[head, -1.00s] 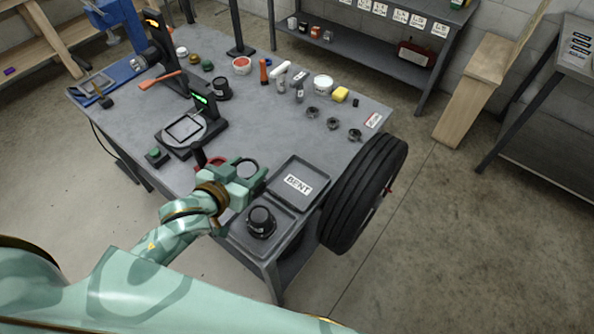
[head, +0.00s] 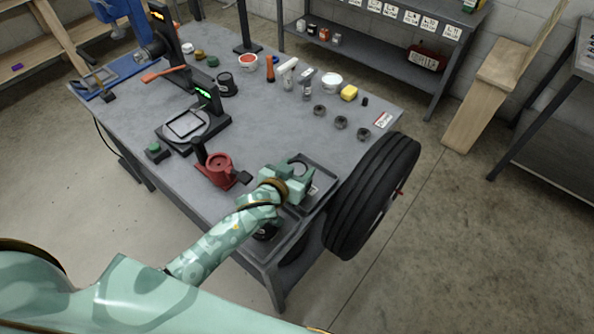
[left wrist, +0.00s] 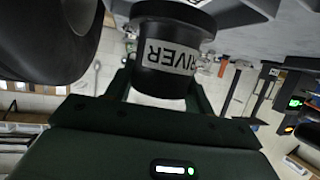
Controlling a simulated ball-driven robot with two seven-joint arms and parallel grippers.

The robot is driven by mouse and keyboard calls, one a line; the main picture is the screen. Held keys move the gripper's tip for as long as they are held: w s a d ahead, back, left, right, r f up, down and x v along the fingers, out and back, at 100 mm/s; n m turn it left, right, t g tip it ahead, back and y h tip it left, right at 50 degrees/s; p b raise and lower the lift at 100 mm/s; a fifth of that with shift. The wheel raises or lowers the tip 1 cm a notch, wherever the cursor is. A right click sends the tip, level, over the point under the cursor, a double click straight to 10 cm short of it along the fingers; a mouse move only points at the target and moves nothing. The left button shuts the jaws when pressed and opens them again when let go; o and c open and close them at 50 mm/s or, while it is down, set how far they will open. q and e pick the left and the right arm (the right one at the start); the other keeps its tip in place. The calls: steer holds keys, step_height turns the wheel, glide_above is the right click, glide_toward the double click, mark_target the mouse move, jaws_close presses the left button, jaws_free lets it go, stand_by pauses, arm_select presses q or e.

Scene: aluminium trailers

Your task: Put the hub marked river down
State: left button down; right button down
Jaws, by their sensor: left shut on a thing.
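My left gripper (head: 297,178) is shut on a black hub, whose white label reads RIVER in the left wrist view, where the hub (left wrist: 170,50) sits between the fingers. In the head view the gripper is over the grey tray (head: 328,172) labelled BENT in the earlier frame, and hides most of it and its label. I cannot tell whether the hub touches the tray. Another black hub (head: 266,233) sits in the nearer tray, largely hidden by my arm. My right gripper is not in view.
A large tyre (head: 372,195) stands close against the table's right edge; it looms in the left wrist view (left wrist: 45,40). A red fixture (head: 219,168) stands left of the gripper. Several small parts and pots line the back. The table's middle (head: 275,130) is clear.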

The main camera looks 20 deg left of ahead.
arm_select(q)
steer(key=shift+w, duration=0.1)
steer(key=shift+f, duration=0.2)
steer(key=shift+f, duration=0.35)
steer(key=c, duration=0.6)
jaws_free()
steer(key=shift+f, duration=0.1)
steer(key=shift+o, duration=0.2)
